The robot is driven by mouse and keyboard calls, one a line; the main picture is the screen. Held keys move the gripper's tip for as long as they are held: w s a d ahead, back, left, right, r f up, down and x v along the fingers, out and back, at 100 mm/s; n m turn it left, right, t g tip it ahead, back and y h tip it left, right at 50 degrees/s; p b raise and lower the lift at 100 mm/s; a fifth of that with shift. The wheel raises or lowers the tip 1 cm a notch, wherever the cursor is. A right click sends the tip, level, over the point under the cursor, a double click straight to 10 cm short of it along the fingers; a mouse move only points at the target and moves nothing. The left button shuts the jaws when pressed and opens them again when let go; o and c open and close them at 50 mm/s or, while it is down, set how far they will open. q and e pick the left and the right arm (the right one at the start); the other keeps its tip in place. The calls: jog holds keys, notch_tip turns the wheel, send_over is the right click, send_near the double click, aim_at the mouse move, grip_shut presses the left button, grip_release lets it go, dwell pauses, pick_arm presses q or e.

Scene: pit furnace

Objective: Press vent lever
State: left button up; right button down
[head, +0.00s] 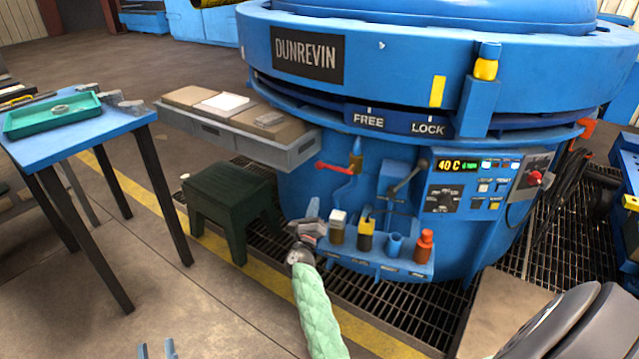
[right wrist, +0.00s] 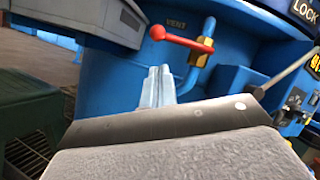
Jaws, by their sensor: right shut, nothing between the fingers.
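The vent lever (head: 335,169) is a red bar with a round knob at its left end, on a brass valve on the blue furnace's front. In the right wrist view the vent lever (right wrist: 186,40) lies roughly level, under the word VENT. My right gripper (head: 313,208), on the green-sleeved arm, is shut and empty. In the right wrist view its fingertips (right wrist: 157,86) point up, below the lever and apart from it in the picture. My left gripper (head: 156,350) shows only its fingertips at the bottom edge, spread apart with nothing between them.
A blue rack (head: 375,255) with several small containers sits just right of my right gripper. A dark green stool (head: 232,198) and a grey tray (head: 240,140) of boxes stand left. A second lever (head: 408,176) and a control panel (head: 470,185) are to the right.

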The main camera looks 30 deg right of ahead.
pick_arm(q)
jog(key=shift+s+r, duration=0.15)
jog(key=shift+r, duration=0.45)
pick_arm(e)
jog(key=x, duration=1)
pick_arm(q)
jog(key=shift+f, duration=0.2)
